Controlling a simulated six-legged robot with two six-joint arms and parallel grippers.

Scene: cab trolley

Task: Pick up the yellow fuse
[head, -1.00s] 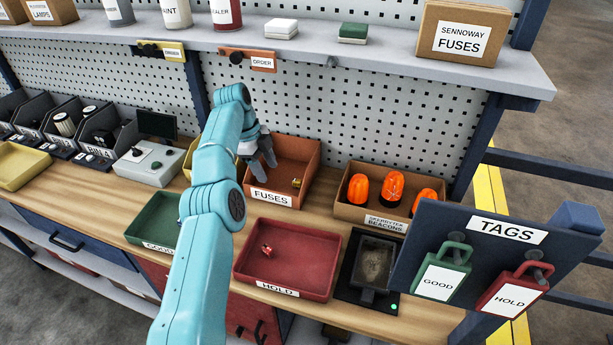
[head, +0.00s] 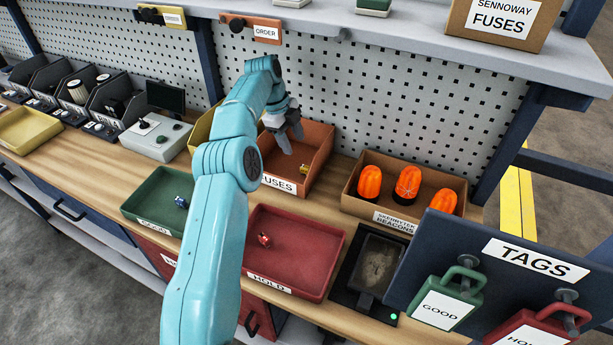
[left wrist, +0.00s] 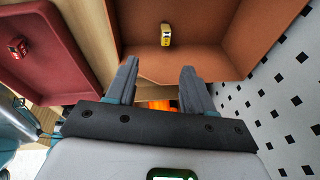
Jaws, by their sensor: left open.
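The yellow fuse (head: 304,169) lies on the floor of the orange-brown FUSES bin (head: 325,140). In the left wrist view the fuse (left wrist: 166,35) shows its yellow body with dark and light marks, ahead of the fingertips and roughly midway between them. My left gripper (head: 290,138) is open and empty, above the left part of the bin, up and left of the fuse. Its two fingers (left wrist: 160,65) are apart in the left wrist view and do not touch the fuse. My right gripper is not in view.
A red HOLD tray (head: 335,238) holds a small red fuse (head: 264,239). A green GOOD tray (head: 140,200) holds a blue one (head: 181,202). A beacon box (head: 352,205) stands right of the bin. The TAGS board (head: 440,250) rises at the front right. Pegboard backs the bin.

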